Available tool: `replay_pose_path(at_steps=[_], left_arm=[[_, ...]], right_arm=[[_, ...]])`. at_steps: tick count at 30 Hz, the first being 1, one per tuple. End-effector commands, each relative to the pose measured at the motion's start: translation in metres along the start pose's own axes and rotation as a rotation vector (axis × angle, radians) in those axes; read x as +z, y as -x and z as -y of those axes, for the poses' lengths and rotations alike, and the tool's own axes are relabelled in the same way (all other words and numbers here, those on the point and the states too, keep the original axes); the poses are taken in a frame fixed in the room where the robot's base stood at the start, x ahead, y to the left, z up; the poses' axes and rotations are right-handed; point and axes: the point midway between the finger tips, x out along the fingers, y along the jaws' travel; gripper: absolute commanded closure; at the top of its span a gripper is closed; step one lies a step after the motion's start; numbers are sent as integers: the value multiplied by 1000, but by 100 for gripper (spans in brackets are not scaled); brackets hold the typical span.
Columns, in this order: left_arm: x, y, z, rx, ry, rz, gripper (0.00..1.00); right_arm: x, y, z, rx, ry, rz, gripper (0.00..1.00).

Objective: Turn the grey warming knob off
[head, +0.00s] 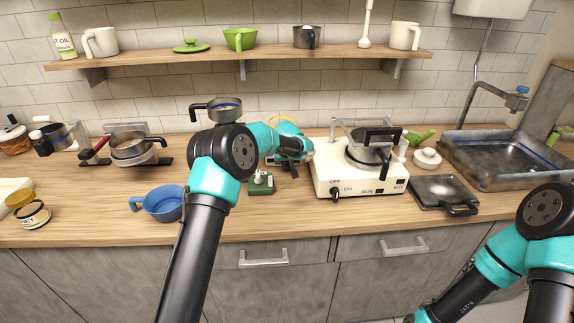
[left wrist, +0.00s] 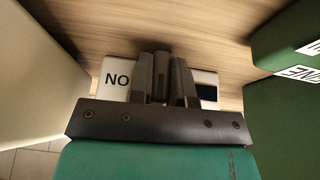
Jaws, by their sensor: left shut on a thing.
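In the left wrist view, a dark grey knob (left wrist: 160,77) stands on a small white plate (left wrist: 117,76) with black lettering that appears upside down and reads as "ON" when turned. A black patch is on the plate's other side. My left gripper (head: 293,168) is shut on the knob, with a finger on each side. In the head view the gripper is low over the counter between the green box (head: 261,184) and the white stove unit (head: 352,183). It hides the knob there. The knob's exact angle is hard to tell. My right gripper is outside both views.
The stove's cream side wall is close on one side of my left gripper, and green boxes (left wrist: 277,100) are close on the other. A blue pan (head: 164,203) is on the counter to the left. A dark griddle (head: 440,188) and a sink (head: 510,150) are to the right.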

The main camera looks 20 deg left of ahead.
Motion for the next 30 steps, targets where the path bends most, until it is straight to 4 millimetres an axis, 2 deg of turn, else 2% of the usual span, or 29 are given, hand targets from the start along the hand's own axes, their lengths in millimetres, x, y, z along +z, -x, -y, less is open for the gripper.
replay_pose_path(at_steps=[3,4,12,23,30], left_arm=[[0,0,0,0,0,0,100],[0,0,0,0,0,0,81],[0,0,0,-1,0,0,56],[0,5,0,-1,-1,-1,56],[-1,36,0,0,-1,-2,56]], right_arm=[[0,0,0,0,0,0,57],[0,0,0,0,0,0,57],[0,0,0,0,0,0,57],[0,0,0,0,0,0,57],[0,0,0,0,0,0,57]])
